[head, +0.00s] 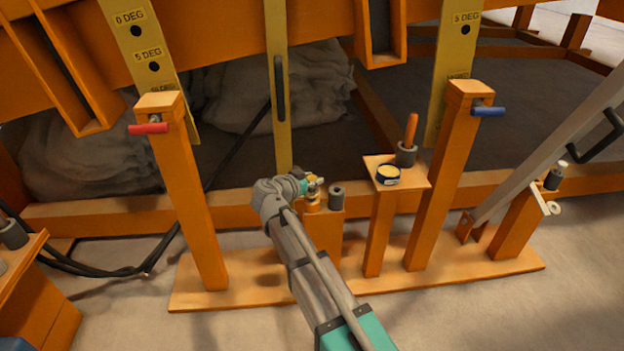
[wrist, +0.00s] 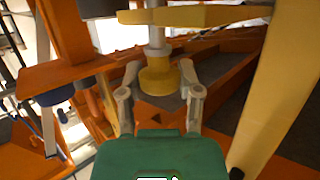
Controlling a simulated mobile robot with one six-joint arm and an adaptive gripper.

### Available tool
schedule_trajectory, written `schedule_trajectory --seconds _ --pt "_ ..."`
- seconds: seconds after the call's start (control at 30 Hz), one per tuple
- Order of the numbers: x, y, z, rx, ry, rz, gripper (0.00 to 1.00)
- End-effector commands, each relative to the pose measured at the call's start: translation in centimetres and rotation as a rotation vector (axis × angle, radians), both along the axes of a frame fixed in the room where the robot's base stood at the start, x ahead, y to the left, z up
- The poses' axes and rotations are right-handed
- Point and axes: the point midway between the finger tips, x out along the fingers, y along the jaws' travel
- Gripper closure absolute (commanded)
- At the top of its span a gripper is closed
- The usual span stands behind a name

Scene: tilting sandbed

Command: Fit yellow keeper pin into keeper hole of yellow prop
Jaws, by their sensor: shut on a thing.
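The yellow keeper pin (wrist: 158,80) shows in the wrist view as a yellow knob with a grey shaft. My gripper (wrist: 160,76) has a finger on each side of the knob and is shut on it. The shaft runs up to a flat yellow piece (wrist: 200,15); I cannot tell whether it enters a hole there. In the head view my gripper (head: 313,187) is beside the lower end of the yellow prop (head: 282,140), an upright yellow bar with a dark handle. The keeper hole is not clearly visible.
A grey socket (head: 337,196) stands close right of my gripper on an orange post. A small shelf (head: 412,181) holds a tin (head: 387,175) and an orange-handled tool (head: 411,130). Orange posts carry a red pin (head: 149,129) and a blue pin (head: 488,111).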

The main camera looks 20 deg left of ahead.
Motion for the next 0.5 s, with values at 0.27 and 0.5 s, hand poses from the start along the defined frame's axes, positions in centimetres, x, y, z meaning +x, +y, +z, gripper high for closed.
schedule_trajectory --seconds 0.27,0.5 --pt "0.0 -0.01 -0.59 0.0 0.0 0.0 1.0" --pt "0.01 0.0 -1.01 0.0 0.0 0.0 1.0"
